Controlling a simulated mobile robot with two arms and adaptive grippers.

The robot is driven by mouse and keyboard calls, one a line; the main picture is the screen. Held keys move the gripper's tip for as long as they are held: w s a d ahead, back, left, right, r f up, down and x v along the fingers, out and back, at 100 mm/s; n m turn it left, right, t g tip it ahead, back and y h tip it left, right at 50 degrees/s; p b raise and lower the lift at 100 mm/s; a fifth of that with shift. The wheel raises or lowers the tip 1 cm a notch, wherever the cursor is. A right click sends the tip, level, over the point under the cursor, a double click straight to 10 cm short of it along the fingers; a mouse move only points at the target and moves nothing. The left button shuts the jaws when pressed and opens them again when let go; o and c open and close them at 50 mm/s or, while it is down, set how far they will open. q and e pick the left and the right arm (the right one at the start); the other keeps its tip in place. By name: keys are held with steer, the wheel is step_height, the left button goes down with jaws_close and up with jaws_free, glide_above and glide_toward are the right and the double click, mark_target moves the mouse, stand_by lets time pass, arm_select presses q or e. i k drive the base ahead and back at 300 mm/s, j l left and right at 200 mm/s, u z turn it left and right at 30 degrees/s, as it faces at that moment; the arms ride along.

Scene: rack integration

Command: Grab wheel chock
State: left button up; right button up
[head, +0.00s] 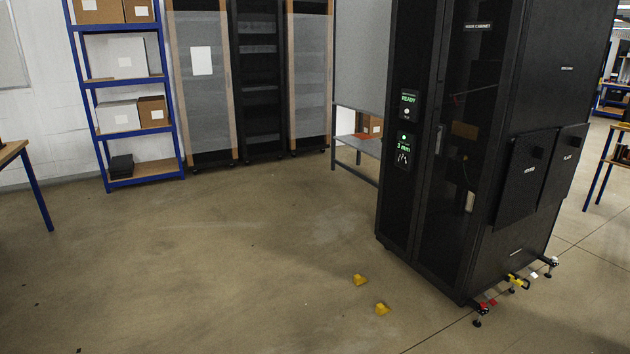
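Two small yellow wheel chocks lie on the concrete floor in the head view, in front of the black rack cabinet. One wheel chock (360,280) is a little farther back and to the left. The other wheel chock (382,309) is nearer and slightly to the right. They lie apart from each other, and neither touches the cabinet. Neither of my grippers shows in the head view.
The tall black cabinet (508,220) stands on the right, with feet and coloured fittings (517,282) at its base. A blue shelf (109,182) with boxes stands at the back left. A table edge (15,150) shows at far left. The middle floor is clear.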

mark_target(357, 280)
steer(key=i, duration=2.3)
steer(key=i+j+z, duration=0.1)
steer(key=i+z, duration=0.2)
steer(key=i, duration=0.2)
steer(key=i+j+z, duration=0.25)
steer(key=i, duration=0.25)
steer(key=i+j+z, duration=0.3)
steer(key=i, duration=0.2)
